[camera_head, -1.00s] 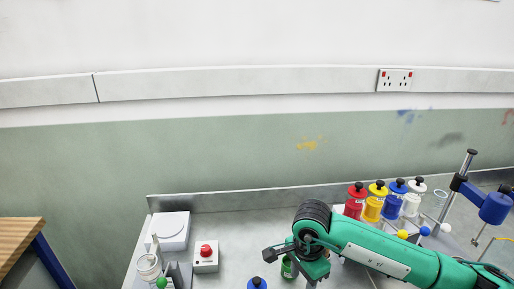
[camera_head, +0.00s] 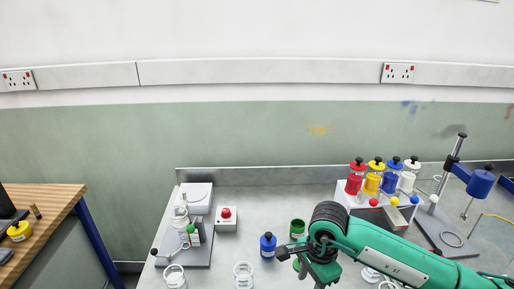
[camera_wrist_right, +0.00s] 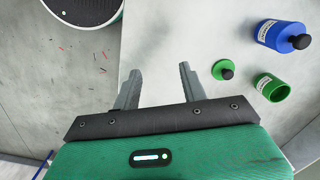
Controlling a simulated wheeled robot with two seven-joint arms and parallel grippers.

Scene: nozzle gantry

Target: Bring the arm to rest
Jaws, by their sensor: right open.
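My right arm comes in from the right in the head view, with its gripper (camera_head: 322,272) low over the front of the bench. In the right wrist view the two grey fingers (camera_wrist_right: 160,72) stand apart with nothing between them. An open green jar (camera_head: 297,228) stands just beyond the gripper; it also shows in the right wrist view (camera_wrist_right: 272,88). A green lid with a black knob (camera_wrist_right: 225,70) lies apart from the jar, right of the fingers. My left gripper is not in view.
A blue jar (camera_head: 268,246) stands left of the green one. Red, yellow, blue and white capped jars (camera_head: 373,184) stand in a rack behind my arm. A blue stand (camera_head: 481,184) is at right. A red-button box (camera_head: 226,219) and white scale (camera_head: 196,197) are at left.

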